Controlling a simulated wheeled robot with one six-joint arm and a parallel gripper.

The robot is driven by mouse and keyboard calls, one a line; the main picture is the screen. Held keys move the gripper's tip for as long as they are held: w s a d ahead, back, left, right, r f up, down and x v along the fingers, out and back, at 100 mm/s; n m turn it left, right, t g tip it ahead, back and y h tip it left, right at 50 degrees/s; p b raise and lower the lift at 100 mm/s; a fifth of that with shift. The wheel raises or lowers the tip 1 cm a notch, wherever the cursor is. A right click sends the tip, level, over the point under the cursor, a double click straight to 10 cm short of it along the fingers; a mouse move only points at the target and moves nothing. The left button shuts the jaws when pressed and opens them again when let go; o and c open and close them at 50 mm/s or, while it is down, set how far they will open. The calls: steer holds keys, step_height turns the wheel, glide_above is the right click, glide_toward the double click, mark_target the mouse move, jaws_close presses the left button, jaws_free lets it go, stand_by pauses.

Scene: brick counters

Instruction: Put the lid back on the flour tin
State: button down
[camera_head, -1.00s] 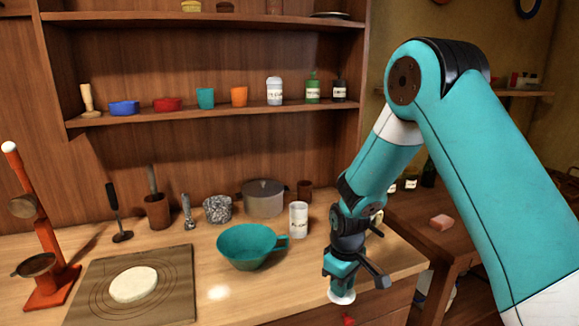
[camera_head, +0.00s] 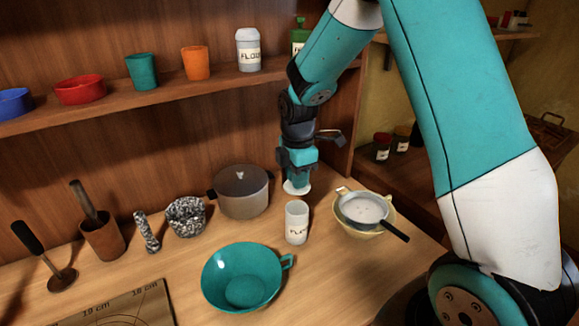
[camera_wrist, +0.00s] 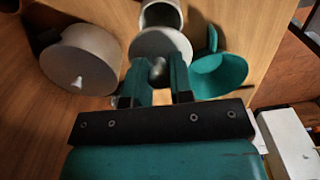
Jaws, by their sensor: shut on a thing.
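In the wrist view the lid (camera_wrist: 160,43) is between the fingertips (camera_wrist: 160,78). The lid is above and apart from the tin, looking slightly behind it in the head view.
A grey lidded pot (camera_head: 242,192) is left of the tin and a teal bowl (camera_head: 243,277) in front. A sieve (camera_head: 363,209) rests on a yellow bowl (camera_head: 345,228) at right. A shelf (camera_head: 150,95) with cups and a closed flour jar (camera_head: 248,50) hangs behind.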

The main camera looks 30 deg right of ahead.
steer(key=b, duration=0.4)
glide_above(297, 208)
steer(key=shift+w+a+f, duration=0.1)
steer(key=shift+f, duration=2.1)
steer(key=shift+f+b, duration=0.4)
steer(key=shift+f, duration=0.55)
steer(key=shift+f+p, duration=0.15)
steer(key=shift+p, duration=0.25)
steer(key=shift+c, duration=2.2)
jaws_free()
